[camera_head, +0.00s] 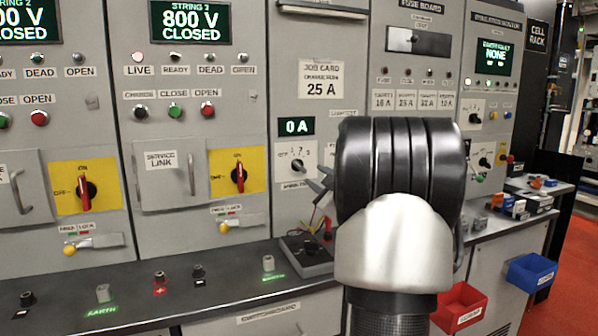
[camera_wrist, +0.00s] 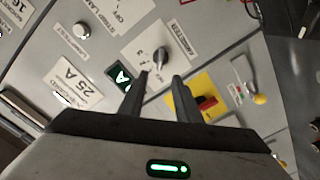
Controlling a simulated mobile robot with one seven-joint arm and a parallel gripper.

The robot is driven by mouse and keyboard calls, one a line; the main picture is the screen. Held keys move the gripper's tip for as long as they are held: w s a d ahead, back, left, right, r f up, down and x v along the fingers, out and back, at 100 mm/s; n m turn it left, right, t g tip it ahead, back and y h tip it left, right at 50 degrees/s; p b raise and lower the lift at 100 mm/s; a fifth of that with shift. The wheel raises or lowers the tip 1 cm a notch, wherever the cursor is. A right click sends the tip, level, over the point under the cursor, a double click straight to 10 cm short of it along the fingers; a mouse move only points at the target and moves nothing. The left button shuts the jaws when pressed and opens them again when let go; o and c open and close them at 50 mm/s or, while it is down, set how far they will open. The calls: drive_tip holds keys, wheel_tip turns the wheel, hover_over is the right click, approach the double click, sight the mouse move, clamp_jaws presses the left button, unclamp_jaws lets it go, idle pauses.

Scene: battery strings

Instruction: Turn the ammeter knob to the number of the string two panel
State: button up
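The ammeter knob (camera_head: 298,164) is a small dark knob on a white plate under the green "0 A" display (camera_head: 296,126). In the wrist view the knob (camera_wrist: 160,60) stands just beyond and between my fingertips; I see no clear contact. Its pointer direction and dial numbers are too small to read surely. My gripper (camera_head: 318,178) is open, its fingers apart and empty; in the wrist view, the gripper (camera_wrist: 162,77) points at the knob plate.
A yellow-backed rotary switch (camera_head: 238,173) is left of the ammeter. A counter (camera_head: 230,287) with terminals and a small dark box (camera_head: 305,255) runs below. Red (camera_head: 460,306) and blue (camera_head: 531,272) bins hang at right. My arm hides part of the panel right of the knob.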

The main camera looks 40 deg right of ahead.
sight(300, 167)
drive_tip(key=x, duration=1.2)
drive_tip(key=shift+w+a, duration=0.1)
clamp_jaws()
